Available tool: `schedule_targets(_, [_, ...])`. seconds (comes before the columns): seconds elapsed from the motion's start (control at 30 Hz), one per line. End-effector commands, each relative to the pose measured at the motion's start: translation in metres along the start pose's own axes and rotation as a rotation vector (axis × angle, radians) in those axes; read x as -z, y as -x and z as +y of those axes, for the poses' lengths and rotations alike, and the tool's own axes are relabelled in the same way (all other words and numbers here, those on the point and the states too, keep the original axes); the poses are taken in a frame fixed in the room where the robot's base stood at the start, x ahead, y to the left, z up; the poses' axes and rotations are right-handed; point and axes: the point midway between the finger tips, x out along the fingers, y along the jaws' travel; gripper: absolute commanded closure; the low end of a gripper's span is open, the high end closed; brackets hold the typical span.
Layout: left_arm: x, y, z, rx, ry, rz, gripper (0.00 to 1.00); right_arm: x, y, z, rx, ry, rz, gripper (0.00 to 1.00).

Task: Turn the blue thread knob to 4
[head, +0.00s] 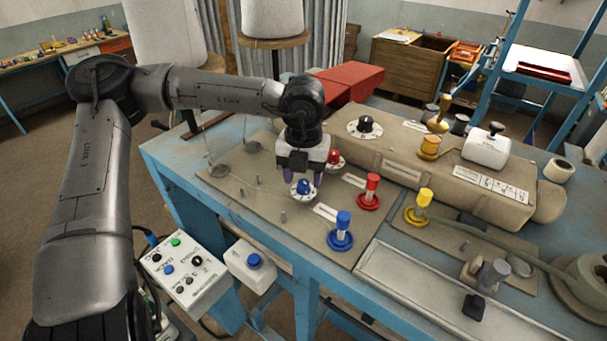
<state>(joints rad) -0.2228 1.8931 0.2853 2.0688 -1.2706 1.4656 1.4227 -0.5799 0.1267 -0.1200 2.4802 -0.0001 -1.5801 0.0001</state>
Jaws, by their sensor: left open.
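The blue thread knob (304,186) sits on a round white dial on the tan plate, in the middle of the head view. The dial's marks are too small to read, so its setting cannot be told. My left gripper (301,171) points down at the knob, open, with its purple fingers on either side. I cannot tell whether the fingers touch the knob or are just above it. My right gripper is not in view.
A red knob (333,157) stands close behind the gripper. Blue (342,228), red (370,190) and yellow (422,201) spool-like posts stand to the right. The tan sewing machine (400,150) lies behind. A control box (187,268) is at the table's front left.

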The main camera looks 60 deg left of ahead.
Motion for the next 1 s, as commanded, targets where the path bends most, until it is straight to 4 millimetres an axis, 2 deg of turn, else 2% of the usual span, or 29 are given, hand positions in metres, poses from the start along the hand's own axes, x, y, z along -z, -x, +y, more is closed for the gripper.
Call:
schedule_targets(0.2, [0.0002, -0.0106, 0.0001, 0.001, 0.0, 0.001, 0.48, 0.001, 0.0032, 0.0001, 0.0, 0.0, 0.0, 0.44])
schedule_targets(0.5, [0.0001, -0.0122, 0.0002, 0.001, 0.0, 0.0, 0.48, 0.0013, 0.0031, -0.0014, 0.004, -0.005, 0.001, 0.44])
schedule_targets(1.0, [0.0001, -0.0118, 0.0002, 0.0, 0.0, 0.0, 0.95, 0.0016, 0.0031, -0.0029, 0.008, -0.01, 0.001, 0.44])
